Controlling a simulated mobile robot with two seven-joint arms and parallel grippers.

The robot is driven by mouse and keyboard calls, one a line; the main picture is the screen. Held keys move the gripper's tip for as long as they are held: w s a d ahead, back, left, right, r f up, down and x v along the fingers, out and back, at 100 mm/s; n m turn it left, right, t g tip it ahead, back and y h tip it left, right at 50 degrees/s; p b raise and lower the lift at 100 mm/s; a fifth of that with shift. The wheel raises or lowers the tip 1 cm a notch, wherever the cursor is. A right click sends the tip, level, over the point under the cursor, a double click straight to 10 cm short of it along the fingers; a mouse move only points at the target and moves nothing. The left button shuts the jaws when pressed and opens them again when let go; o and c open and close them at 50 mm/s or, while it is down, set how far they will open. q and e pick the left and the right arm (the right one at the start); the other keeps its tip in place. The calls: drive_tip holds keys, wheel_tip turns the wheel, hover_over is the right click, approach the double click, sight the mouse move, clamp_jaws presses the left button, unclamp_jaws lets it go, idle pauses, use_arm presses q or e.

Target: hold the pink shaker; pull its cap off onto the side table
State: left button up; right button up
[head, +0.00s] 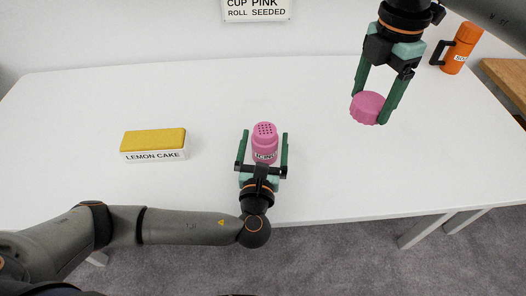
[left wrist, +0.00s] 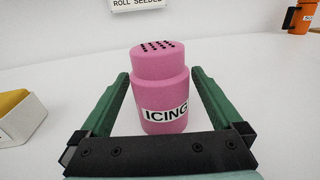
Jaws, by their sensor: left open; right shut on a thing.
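The pink shaker (head: 265,147) stands upright on the white table, its top uncovered and showing dark holes. In the left wrist view the shaker (left wrist: 161,90) carries a label reading ICING. My left gripper (head: 263,138) is open, with one finger on each side of the shaker and gaps visible beside it. The pink cap (head: 367,107) is held off the shaker, up and to the right, between the fingers of my right gripper (head: 373,107). The right gripper is shut on the cap above the table. A side table in wood (head: 512,78) shows in part at the right edge.
A yellow-topped lemon cake box (head: 154,145) stands on the white table (head: 90,100) at the left. An orange mug or flask (head: 461,48) with a black handle stands at the back right. A sign (head: 256,10) is on the wall. The table's middle is mostly clear.

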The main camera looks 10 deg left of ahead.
use_arm(q)
drive_tip(key=shift+w, duration=0.2)
drive_tip(key=c, duration=1.4)
